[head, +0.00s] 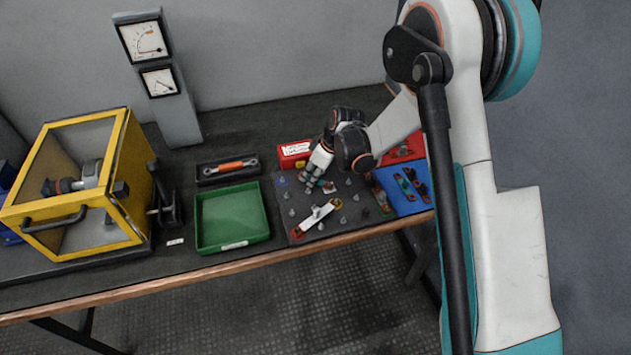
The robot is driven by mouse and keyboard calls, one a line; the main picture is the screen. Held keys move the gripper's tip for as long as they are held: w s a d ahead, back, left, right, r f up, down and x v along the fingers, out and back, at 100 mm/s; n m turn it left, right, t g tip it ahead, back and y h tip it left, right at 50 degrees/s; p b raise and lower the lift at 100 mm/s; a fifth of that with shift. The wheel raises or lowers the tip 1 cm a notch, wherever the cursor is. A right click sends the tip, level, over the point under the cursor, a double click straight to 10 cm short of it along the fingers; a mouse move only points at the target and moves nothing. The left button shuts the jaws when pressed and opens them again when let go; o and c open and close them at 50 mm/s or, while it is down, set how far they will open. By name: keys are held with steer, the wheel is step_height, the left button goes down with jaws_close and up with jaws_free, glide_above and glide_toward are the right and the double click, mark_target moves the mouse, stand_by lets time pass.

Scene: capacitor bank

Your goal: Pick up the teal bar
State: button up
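A teal-green bar with reddish ends (405,187) lies on the blue mat or tray (408,206) at the right of the bench. My gripper (308,185) points down over the back of the dark peg board (347,221), left of that bar and apart from it. A small pale and teal patch (329,187) shows beside the fingertips; it is too small to tell what it is.
Several grey pegs stand on the board. A green tray (231,242) is empty at its left. Behind are a dark tray with an orange-handled wrench (231,165) and a red box (294,154). A yellow-framed case (122,215) and a meter post (178,118) stand left.

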steer(key=shift+c, duration=0.3)
jaws_close()
steer(key=shift+r, duration=0.1)
step_height(320, 180, up, 20)
steer(key=p, duration=0.6)
steer(key=shift+p, duration=0.4)
